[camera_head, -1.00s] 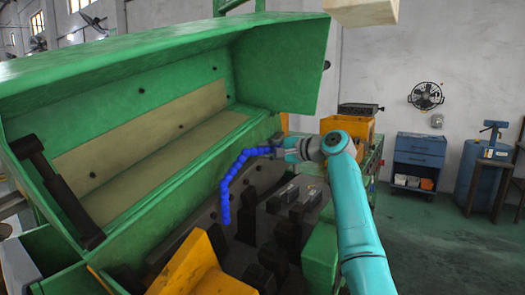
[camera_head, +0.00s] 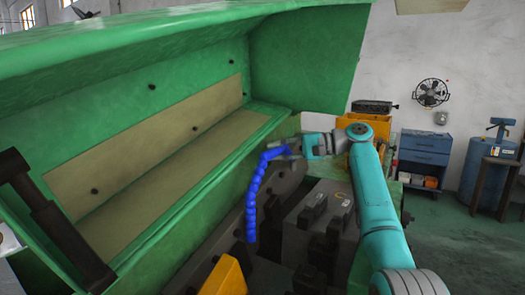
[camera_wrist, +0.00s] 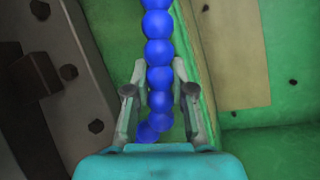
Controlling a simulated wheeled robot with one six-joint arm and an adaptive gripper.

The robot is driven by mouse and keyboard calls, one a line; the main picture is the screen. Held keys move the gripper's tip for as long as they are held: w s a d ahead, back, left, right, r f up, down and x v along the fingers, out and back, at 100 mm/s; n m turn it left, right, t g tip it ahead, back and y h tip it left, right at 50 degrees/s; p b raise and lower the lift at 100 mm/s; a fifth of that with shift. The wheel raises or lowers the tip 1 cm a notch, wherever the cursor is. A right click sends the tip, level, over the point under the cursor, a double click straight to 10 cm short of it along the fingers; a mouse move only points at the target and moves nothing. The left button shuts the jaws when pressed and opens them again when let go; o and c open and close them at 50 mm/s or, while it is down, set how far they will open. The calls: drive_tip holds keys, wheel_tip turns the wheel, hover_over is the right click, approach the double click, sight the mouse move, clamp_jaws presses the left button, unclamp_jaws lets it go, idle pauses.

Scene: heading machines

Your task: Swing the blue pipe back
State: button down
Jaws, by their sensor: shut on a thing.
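The blue pipe (camera_head: 253,200) is a chain of round blue segments. In the head view it hangs down in front of the green machine and bends right at its top, toward my gripper (camera_head: 296,147). In the wrist view the pipe (camera_wrist: 159,52) runs down the middle, between the two fingers of my gripper (camera_wrist: 160,92). The fingers are shut on it, one on each side. The pipe's lower end in the head view is near the dark machine blocks; its exact mounting is hard to see.
The raised green cover (camera_head: 300,62) of the machine stands above and left of the pipe. Dark metal blocks (camera_head: 318,222) lie below my arm. A yellow part (camera_head: 225,277) is at the front. A blue cabinet (camera_head: 424,155) and open floor are at the right.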

idle(0.3)
drive_tip(key=c, duration=1)
unclamp_jaws()
drive_tip(key=shift+w+a, duration=0.1)
drive_tip(key=shift+a, duration=0.05)
drive_tip(key=v, duration=1.2)
